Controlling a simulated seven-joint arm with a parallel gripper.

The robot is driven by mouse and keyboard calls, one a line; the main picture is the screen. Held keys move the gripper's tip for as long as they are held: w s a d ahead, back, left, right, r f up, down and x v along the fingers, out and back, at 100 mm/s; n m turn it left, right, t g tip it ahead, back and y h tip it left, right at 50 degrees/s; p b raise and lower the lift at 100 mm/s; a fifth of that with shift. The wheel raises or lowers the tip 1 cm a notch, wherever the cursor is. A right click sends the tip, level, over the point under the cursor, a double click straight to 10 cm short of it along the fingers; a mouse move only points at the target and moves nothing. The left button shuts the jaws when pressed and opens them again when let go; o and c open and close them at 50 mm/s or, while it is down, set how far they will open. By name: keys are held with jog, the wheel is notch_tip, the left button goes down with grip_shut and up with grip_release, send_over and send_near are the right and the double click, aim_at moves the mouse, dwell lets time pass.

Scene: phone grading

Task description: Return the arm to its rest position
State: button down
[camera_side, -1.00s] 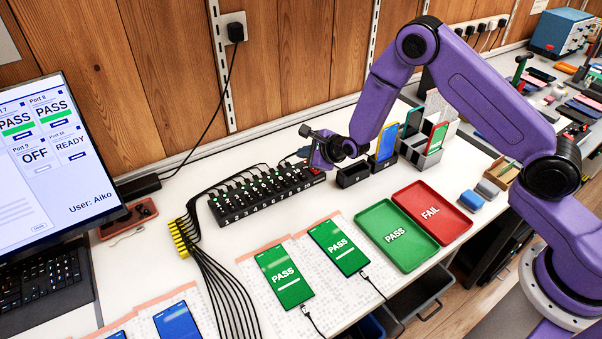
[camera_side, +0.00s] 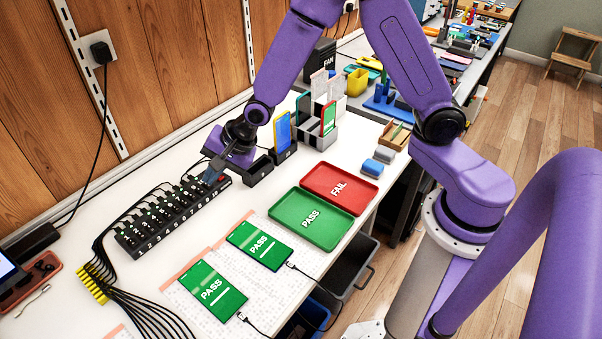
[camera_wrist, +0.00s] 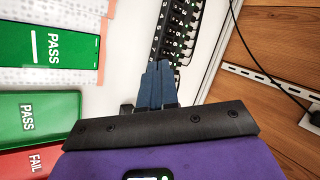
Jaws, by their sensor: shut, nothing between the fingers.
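My gripper (camera_side: 211,176) is at the right end of the black numbered port strip (camera_side: 165,222), just above it. In the wrist view its blue-grey fingers (camera_wrist: 155,82) are together with nothing between them, and they point at the strip (camera_wrist: 178,30), covering part of it. Whether the fingertips touch the strip I cannot tell. My arm reaches in from the right over the table.
A green PASS tray (camera_side: 285,232) and a red FAIL tray (camera_side: 340,207) lie right of the phones. The wooden wall (camera_side: 115,60) is behind. Black cables run from the strip to a yellow clip (camera_side: 93,284).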

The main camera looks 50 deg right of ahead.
jog(key=s+d+r+n+g+h, duration=0.1)
jog(key=s+d+r+n+g, duration=0.1)
jog(key=s+n, duration=0.6)
jog(key=s+d+r+n+g+h, duration=0.1)
jog(key=s+d+r+n, duration=0.4)
jog(key=s, duration=0.8)
jog(key=s+d+r+n+g+h, duration=0.1)
jog(key=s+d+r+n+g, duration=0.1)
jog(key=s+d+n, duration=0.5)
jog(key=s+r+n, duration=0.1)
jog(key=s+n, duration=0.2)
jog(key=n, duration=0.1)
jog(key=shift+s+r+g+h, duration=0.2)
jog(key=shift+g+h, duration=0.1)
jog(key=shift+g, duration=0.1)
